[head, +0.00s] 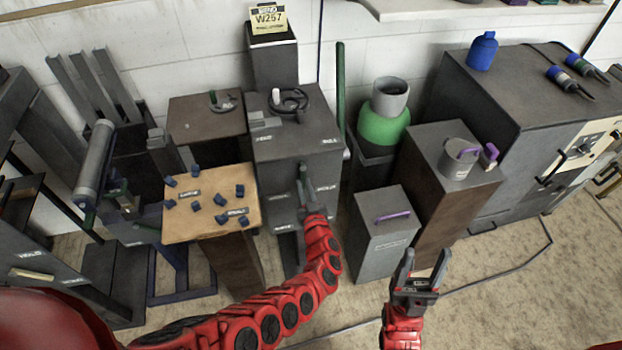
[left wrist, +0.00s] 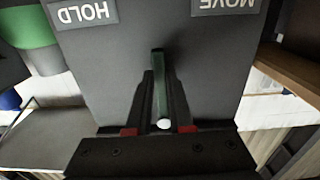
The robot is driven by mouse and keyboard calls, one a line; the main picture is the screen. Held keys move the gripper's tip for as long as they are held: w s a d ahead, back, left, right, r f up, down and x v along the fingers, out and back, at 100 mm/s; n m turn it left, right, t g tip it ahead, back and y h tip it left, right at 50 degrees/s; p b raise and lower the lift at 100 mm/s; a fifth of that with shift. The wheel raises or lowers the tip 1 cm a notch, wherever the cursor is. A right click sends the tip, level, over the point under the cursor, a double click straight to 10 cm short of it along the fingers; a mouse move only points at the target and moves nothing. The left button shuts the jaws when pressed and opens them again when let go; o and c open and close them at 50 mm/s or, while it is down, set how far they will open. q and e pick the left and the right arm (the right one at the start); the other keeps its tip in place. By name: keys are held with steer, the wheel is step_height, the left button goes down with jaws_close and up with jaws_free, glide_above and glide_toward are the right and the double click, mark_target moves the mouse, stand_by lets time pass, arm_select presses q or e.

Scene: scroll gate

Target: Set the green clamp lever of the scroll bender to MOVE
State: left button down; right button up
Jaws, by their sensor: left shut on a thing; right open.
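The scroll bender (head: 290,150) is a dark grey cabinet at the centre of the head view, with a scroll-shaped form on top. Its green clamp lever (head: 303,172) is on the front face. My left gripper (head: 307,192) is shut on this lever. In the left wrist view the lever (left wrist: 159,85) runs between the fingers, with a white round tip near the palm. The HOLD label (left wrist: 82,13) and MOVE label (left wrist: 226,4) appear upside down; the lever lies between their columns. My right gripper (head: 424,265) is open and empty, low right of centre.
A table with blue pieces (head: 212,205) stands left of the bender. A grey box with a purple handle (head: 385,230) stands to its right. A tall green bar (head: 340,95) rises at the bender's right rear. A green gas bottle (head: 383,130) stands behind the box.

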mark_target(289, 177)
arm_select(q)
steer(key=m, duration=0.1)
steer(key=a+m+p, duration=0.1)
steer(key=m+p, duration=0.1)
steer(key=shift+s+a+r, duration=0.25)
steer(key=shift+s+a, duration=0.05)
steer(key=shift+a, duration=0.05)
steer(key=m+p, duration=0.1)
steer(key=a+m+p, duration=0.1)
steer(key=shift+s+a+r+m, duration=0.2)
steer(key=shift+s+a+m, duration=0.1)
steer(key=shift+s+m, duration=0.1)
steer(key=shift+a+r+m+p, duration=0.2)
steer(key=shift+a+m+p, duration=0.1)
steer(key=shift+m, duration=0.1)
steer(key=shift+a+m, duration=0.1)
steer(key=shift+m, duration=0.2)
steer(key=c, duration=0.8)
jaws_free()
steer(key=shift+a, duration=0.1)
